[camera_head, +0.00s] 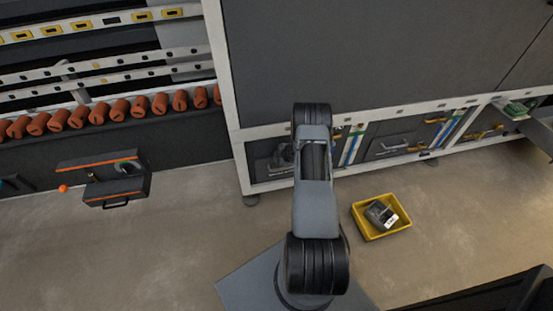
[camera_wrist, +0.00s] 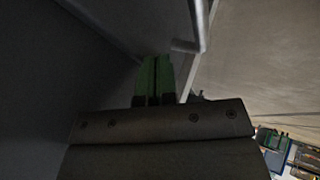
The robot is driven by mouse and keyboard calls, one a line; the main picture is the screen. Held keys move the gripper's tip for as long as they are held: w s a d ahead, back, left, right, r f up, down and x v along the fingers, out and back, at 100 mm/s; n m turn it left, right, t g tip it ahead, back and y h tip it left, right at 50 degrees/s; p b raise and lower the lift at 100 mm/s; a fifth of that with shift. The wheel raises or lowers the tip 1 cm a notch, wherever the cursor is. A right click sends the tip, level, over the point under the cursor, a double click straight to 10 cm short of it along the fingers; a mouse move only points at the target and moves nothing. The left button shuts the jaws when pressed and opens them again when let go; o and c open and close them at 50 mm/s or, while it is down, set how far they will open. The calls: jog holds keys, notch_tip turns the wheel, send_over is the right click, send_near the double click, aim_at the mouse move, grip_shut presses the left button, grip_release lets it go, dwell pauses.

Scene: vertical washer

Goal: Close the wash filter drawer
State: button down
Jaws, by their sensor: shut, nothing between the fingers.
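My gripper (camera_wrist: 154,66) shows in the wrist view as two green fingers pressed together, with nothing between them. In that view a dark grey flat face (camera_wrist: 50,70) lies to the left, and a bent metal bar like a handle (camera_wrist: 197,28) is just beyond and to the right of the fingertips. I cannot tell whether they touch. In the head view my arm hides my gripper. A grey front with a bar handle (camera_head: 393,147), low in the machine to the right of my arm, may be the wash filter drawer; I cannot tell how far it is out.
A large grey machine (camera_head: 350,55) in a white frame stands ahead. A yellow bin (camera_head: 382,230) with a grey device stands on the floor to the right. At left, a dark open box (camera_head: 103,183) with orange edging and a handle juts out below orange rollers (camera_head: 120,109).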

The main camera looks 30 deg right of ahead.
jog(key=shift+w+d+r, duration=0.1)
jog(key=shift+w+d, duration=0.2)
jog(key=shift+w, duration=0.1)
jog(key=shift+d, duration=0.1)
jog(key=s+r+p, duration=0.3)
jog(key=s+r, duration=0.4)
jog(key=s, duration=0.3)
jog(key=shift+r, duration=0.4)
